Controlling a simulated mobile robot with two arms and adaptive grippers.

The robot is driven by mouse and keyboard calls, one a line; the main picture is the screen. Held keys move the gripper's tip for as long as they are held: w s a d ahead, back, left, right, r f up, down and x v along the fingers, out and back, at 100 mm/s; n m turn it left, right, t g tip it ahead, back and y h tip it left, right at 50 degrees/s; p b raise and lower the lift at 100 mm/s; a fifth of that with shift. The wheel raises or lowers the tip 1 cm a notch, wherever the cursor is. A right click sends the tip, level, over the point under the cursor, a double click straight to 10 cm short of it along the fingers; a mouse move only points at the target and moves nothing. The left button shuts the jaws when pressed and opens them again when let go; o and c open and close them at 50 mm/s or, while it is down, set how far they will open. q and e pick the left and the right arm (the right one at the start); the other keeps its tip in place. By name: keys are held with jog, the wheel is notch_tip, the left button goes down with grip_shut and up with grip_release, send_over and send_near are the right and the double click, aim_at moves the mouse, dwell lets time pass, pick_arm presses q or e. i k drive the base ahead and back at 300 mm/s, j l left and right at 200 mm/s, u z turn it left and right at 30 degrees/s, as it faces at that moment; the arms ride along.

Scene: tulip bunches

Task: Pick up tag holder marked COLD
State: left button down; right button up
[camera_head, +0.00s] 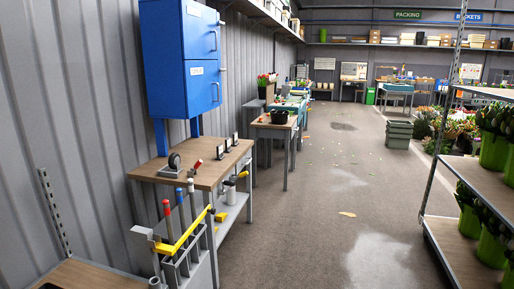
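Several small upright dark holders with white cards stand on the right part of a wooden-topped table (207,177) at the left wall. A near one (220,153) and a far one (235,139) show. Their lettering is too small to read, so I cannot tell which is marked COLD. Neither of my grippers is in view.
A blue cabinet (184,60) stands behind the table. A tape dispenser (174,161) and a red-handled tool (196,165) lie on the tabletop. A rack of long-handled tools (184,262) stands in front. Shelving (470,180) lines the right; the aisle floor (320,215) between is mostly clear.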

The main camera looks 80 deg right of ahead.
aim_at(227, 143)
jog(key=z, duration=2.6)
